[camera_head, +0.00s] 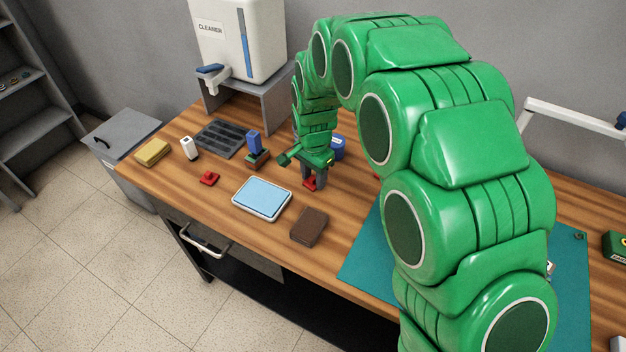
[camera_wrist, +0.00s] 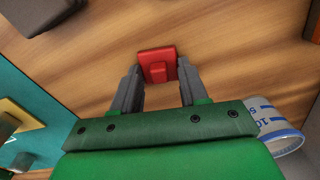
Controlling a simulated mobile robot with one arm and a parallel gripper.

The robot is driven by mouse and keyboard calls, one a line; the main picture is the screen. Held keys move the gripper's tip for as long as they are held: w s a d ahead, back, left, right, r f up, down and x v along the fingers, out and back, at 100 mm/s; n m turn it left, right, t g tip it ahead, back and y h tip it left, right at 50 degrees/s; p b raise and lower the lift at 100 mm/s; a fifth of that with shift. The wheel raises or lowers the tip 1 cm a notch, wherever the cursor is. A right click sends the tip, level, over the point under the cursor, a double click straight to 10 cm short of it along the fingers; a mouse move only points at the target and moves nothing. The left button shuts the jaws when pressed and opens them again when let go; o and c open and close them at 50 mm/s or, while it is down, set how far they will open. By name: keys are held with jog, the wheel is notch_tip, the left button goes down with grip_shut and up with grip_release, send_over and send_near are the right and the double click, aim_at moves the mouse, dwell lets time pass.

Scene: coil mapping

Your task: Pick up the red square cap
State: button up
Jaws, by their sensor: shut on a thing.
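The red square cap (camera_wrist: 158,66) is between the two grey fingers of my gripper (camera_wrist: 158,84) in the wrist view. It has a flat square plate and a small raised block, and my fingers grip it from both sides. In the head view, my gripper (camera_head: 314,176) points down at the wood table, and the red cap (camera_head: 309,184) shows low at its fingertips, at or close to the tabletop. I cannot tell whether it touches the wood. Another small red piece (camera_head: 208,178) lies on the table to the left.
A light blue pad (camera_head: 262,198) and a brown block (camera_head: 309,227) lie in front of my gripper. A blue-marked cup (camera_wrist: 281,140) is close by. A teal mat (camera_head: 365,260) lies right.

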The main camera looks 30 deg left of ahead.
aim_at(314, 177)
notch_tip(314, 177, up, 4)
jog(key=shift+f, duration=0.2)
jog(key=s+d+r, duration=0.9)
jog(key=s, duration=0.1)
jog(key=shift+s+d+r, duration=0.15)
jog(key=shift+s+r, duration=0.05)
jog(key=shift+s, duration=0.05)
dwell(0.3)
